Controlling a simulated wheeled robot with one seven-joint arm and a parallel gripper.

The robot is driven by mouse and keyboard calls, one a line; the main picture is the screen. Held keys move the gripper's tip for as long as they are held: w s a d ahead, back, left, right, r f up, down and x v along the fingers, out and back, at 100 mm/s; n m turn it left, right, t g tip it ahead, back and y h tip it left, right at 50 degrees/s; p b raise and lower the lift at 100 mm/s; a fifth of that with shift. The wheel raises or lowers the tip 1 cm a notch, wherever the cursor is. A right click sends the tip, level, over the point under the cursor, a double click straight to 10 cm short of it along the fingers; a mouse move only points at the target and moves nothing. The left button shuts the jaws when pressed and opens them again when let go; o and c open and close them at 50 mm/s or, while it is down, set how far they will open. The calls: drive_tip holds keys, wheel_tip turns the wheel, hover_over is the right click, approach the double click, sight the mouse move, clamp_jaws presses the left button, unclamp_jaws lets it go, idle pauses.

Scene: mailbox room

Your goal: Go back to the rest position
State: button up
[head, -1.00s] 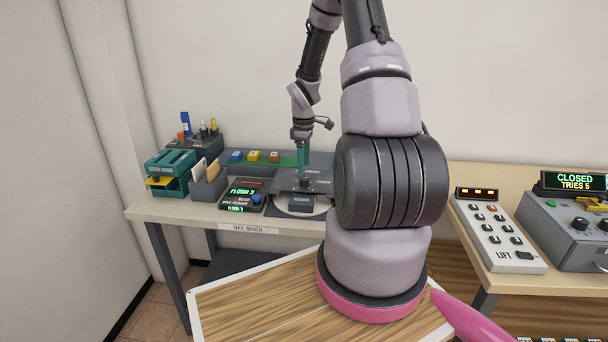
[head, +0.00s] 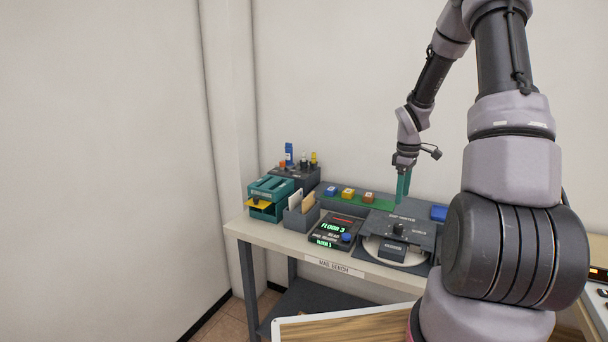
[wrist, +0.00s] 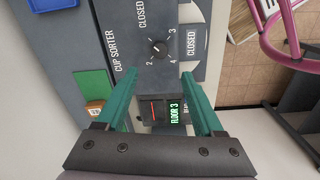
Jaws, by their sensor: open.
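My gripper (head: 402,184) is open and empty, its teal fingers pointing down above the mail bench (head: 290,243). In the wrist view the two fingers of my gripper (wrist: 164,100) are spread apart with nothing between them. Below them is the grey cup sorter (wrist: 135,45) with a small black dial (wrist: 159,48) and CLOSED labels. In the head view the cup sorter (head: 412,232) lies just under the fingertips, which look apart from it.
A display reading FLOOR 3 (head: 334,228), a teal device (head: 268,198), a grey holder with envelopes (head: 301,215) and several coloured blocks (head: 348,194) stand on the bench. A blue block (head: 439,213) is near the sorter.

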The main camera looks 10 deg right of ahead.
drive_tip(key=s+a+r+m+t, duration=0.2)
drive_tip(key=s+a+r+m, duration=0.15)
drive_tip(key=r, duration=0.65)
drive_tip(key=s+a+r+m+t, duration=0.1)
drive_tip(key=s+a+r+m, duration=0.3)
drive_tip(key=r, duration=0.6)
drive_tip(key=s+a+r+m+t, duration=0.1)
drive_tip(key=s+a+r+m, duration=0.1)
drive_tip(key=s, duration=0.3)
drive_tip(key=s+a+r+m+t+y, duration=0.1)
drive_tip(key=s+a+r+m, duration=0.1)
drive_tip(key=s+a+r, duration=0.2)
drive_tip(key=s+a+r+m+t+y, duration=0.1)
drive_tip(key=s+a+r+m+t, duration=0.1)
drive_tip(key=s, duration=0.6)
wheel_tip(320, 180, up, 2)
drive_tip(key=shift+s+a, duration=0.2)
drive_tip(key=shift+a, duration=0.4)
